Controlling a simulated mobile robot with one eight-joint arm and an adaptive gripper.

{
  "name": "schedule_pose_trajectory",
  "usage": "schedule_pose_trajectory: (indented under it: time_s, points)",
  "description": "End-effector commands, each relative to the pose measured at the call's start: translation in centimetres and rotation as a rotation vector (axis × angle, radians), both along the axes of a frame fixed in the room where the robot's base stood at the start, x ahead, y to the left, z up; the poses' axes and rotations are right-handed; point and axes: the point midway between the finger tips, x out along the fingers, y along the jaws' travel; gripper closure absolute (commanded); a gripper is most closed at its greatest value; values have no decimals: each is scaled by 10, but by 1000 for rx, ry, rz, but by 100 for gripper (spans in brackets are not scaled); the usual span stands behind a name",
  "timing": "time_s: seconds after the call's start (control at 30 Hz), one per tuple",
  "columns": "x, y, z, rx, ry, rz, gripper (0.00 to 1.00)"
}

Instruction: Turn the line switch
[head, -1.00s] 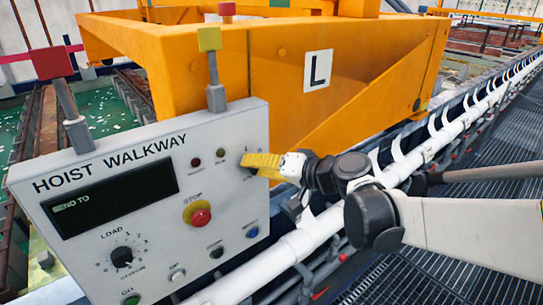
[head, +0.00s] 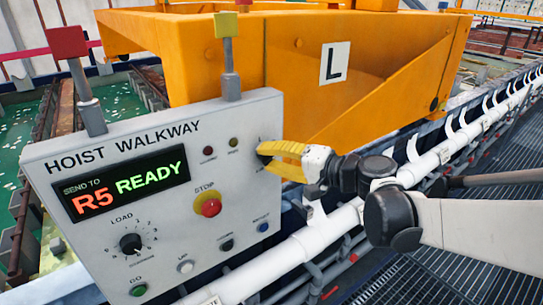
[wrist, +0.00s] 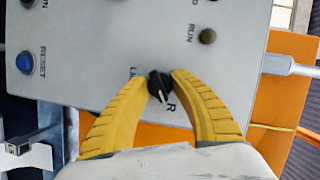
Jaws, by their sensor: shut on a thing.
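The line switch (wrist: 160,85) is a small black knob with a white pointer mark, on the grey HOIST WALKWAY panel (head: 110,150). My gripper (wrist: 160,80) has its two yellow ribbed fingers closed on either side of the knob. In the wrist view the pointer points down and slightly right, near a letter R; the label around it is partly hidden by the fingers. In the head view my gripper (head: 266,153) is at the panel's upper right edge and the knob is mostly hidden. The display (head: 122,183) is lit and reads SEND TO, R5, READY.
The red STOP button (head: 210,208) and the LOAD dial (head: 131,243) are on the same panel. A blue RESET button (wrist: 25,63) and a RUN lamp (wrist: 207,36) are near my fingers. An orange frame marked L (head: 334,63) stands behind; a white pipe runs below.

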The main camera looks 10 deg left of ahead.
Motion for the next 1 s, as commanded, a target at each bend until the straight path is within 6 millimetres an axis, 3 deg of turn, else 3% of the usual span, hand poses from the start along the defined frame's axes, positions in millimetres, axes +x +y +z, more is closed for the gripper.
schedule_pose_trajectory:
  time_s: [0.2,0.23,0.3,0.67,0.77,1.0]
  points:
    - [0,0,0,1,0,0,100]
    - [0,0,0,1,0,0,68]
    - [0,1,0,1,0,0,48]
    - [-1,-3,1,0,-1,0,48]
    - [-5,-14,3,-1,-1,-2,48]
    - [-23,-63,11,0,-1,-4,48]
